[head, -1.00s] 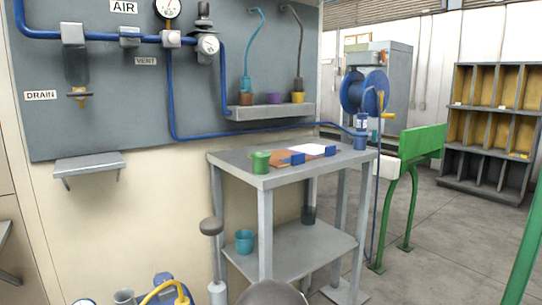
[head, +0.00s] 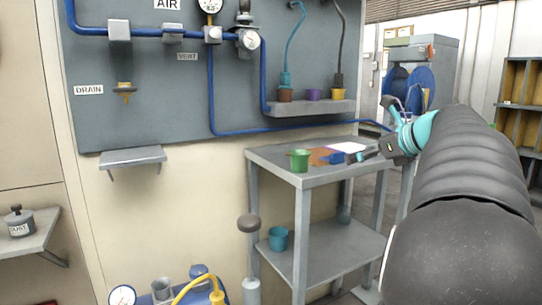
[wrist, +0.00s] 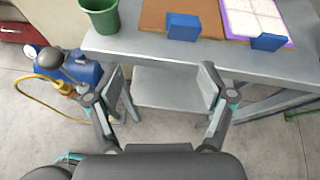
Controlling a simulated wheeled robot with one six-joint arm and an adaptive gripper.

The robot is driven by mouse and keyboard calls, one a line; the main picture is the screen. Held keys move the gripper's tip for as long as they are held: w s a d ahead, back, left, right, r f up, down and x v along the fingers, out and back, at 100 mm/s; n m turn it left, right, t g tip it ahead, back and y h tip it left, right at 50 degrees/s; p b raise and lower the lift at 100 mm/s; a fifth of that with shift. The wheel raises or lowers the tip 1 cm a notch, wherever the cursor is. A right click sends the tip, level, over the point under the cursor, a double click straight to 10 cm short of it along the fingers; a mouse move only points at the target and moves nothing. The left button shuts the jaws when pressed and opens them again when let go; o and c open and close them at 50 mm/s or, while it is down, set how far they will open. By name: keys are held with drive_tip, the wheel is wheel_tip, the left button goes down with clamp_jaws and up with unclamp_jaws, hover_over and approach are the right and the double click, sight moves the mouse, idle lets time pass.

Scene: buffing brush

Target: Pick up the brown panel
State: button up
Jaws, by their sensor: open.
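The brown panel (head: 319,155) lies on top of the grey table (head: 280,166), just right of a green cup (head: 299,161). In the wrist view the brown panel (wrist: 184,11) shows at the top edge, partly cut off, with a blue block (wrist: 184,27) at its near edge. My gripper (head: 358,156) is at the table's right side in the head view. In the wrist view my gripper (wrist: 160,80) is open and empty, its fingers short of the table's near edge and apart from the panel.
A white panel with a purple border (wrist: 258,15) lies right of the brown panel, with another blue block (wrist: 268,41) before it. A lower shelf (head: 325,245) holds a teal cup (head: 278,238). A dark-knobbed post (head: 249,224) stands at the table's left.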

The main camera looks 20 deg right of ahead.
sight(339, 154)
drive_tip(key=shift+m+t, duration=0.4)
drive_tip(key=shift+m, duration=0.5)
drive_tip(key=w+f, duration=0.1)
drive_tip(key=w, duration=0.3)
drive_tip(key=w+d+f, duration=0.1)
drive_tip(key=w, duration=0.3)
drive_tip(key=w+d+f, duration=0.1)
drive_tip(key=w, duration=0.3)
drive_tip(key=shift+f+b, duration=0.3)
drive_tip(key=c, duration=1.3)
